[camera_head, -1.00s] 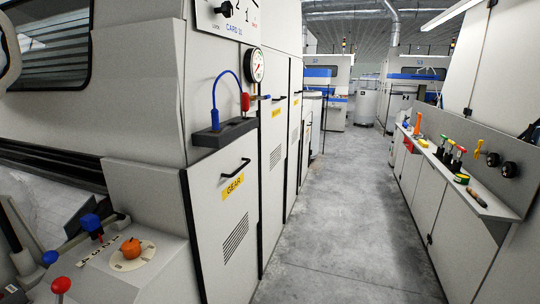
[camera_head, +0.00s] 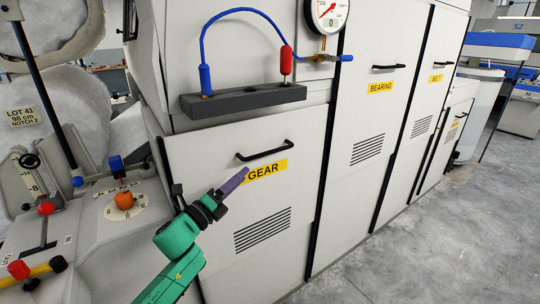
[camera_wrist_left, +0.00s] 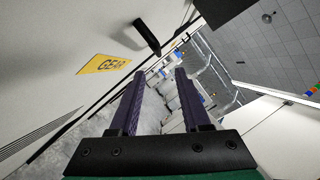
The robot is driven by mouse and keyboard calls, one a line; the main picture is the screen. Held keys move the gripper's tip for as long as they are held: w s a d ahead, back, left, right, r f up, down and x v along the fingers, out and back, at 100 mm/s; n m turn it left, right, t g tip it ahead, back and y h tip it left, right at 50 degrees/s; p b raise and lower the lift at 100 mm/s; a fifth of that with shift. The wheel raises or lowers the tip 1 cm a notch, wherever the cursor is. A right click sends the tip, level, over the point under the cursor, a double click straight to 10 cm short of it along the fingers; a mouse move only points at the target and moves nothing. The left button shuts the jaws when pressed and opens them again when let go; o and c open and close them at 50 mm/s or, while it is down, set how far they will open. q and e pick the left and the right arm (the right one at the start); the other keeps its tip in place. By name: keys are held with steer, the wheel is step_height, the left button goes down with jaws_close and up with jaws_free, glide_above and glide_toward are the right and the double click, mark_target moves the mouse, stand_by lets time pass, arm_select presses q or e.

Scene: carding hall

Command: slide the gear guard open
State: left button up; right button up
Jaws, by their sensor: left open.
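The gear guard (camera_head: 290,192) is a pale grey panel with a yellow GEAR label (camera_head: 266,170), a black bar handle (camera_head: 263,151) above it and vent slots below. My left gripper (camera_head: 244,172) is in front of the panel, just left of the label and below the handle. In the left wrist view my left gripper (camera_wrist_left: 157,74) has its two dark purple fingers apart with nothing between them. There the handle (camera_wrist_left: 147,37) is beyond the fingertips, up and to the left, and the label (camera_wrist_left: 103,64) is left of them. The gripper is not around the handle. My right gripper does not show.
A dark grey ledge (camera_head: 244,101) with a blue hose (camera_head: 240,12) and a gauge (camera_head: 327,12) is above the guard. The BEARING panel (camera_head: 375,120) adjoins on the right. A console with an orange knob (camera_head: 124,200) stands left. The floor (camera_head: 440,225) at right is clear.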

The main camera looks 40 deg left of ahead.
mark_target(269, 152)
arm_select(q)
steer(key=p+x, duration=0.2)
steer(key=x, duration=1.1)
steer(key=shift+a+f, duration=0.1)
steer(key=shift+f, duration=0.05)
steer(key=shift+w, duration=0.5)
steer(key=shift+s, duration=0.1)
jaws_close()
steer(key=shift+f, duration=0.1)
